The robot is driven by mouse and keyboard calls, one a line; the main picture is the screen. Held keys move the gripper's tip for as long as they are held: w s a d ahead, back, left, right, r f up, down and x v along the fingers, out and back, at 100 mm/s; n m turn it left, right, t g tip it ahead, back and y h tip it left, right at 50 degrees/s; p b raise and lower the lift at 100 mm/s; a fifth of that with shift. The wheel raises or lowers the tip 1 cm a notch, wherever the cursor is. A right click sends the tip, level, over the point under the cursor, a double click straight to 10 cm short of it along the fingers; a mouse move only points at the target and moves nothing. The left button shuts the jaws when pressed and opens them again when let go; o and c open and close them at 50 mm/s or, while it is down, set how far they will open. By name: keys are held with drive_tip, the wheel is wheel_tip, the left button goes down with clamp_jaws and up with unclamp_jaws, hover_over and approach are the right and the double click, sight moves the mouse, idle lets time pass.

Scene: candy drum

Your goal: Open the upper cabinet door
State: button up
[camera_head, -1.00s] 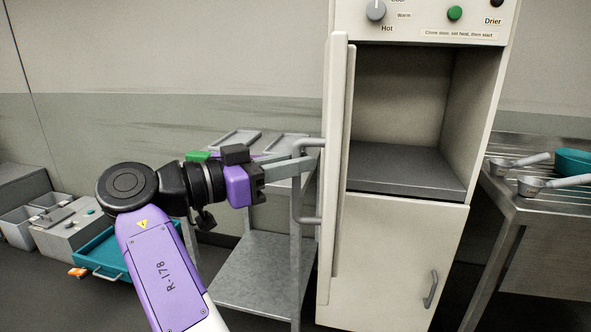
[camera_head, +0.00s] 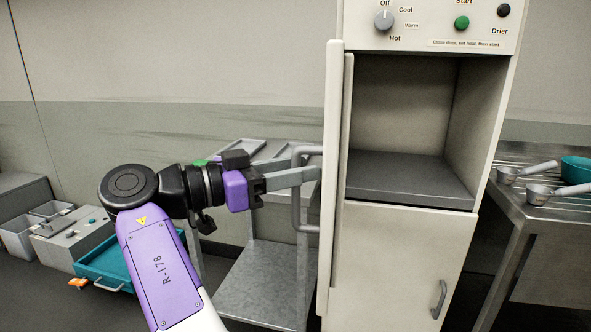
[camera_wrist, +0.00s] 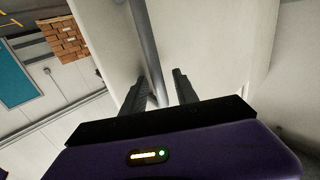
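The upper cabinet door (camera_head: 333,180) is swung wide open and seen nearly edge-on at the left of the white drier cabinet (camera_head: 408,262). The upper compartment (camera_head: 400,105) is exposed and looks empty, with a dark floor. The grey door handle (camera_head: 297,215) is a vertical bar on the door's left-facing side. My gripper (camera_head: 318,174) reaches to this handle from the left, its fingers close to the door face. In the wrist view the handle bar (camera_wrist: 146,40) runs between the two separated fingers of my gripper (camera_wrist: 160,78), with a gap visible beside the right finger.
The lower door (camera_head: 405,255) is closed, with its own handle (camera_head: 439,299). A metal cart (camera_head: 262,285) stands behind my gripper. A steel table (camera_head: 530,205) with scoops and a teal bowl (camera_head: 577,169) is at the right. Grey bins and a teal tray (camera_head: 105,262) are at the left.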

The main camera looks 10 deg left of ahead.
drive_tip(key=v, duration=0.7)
drive_tip(key=shift+s+a, duration=0.25)
drive_tip(key=shift+a, duration=0.1)
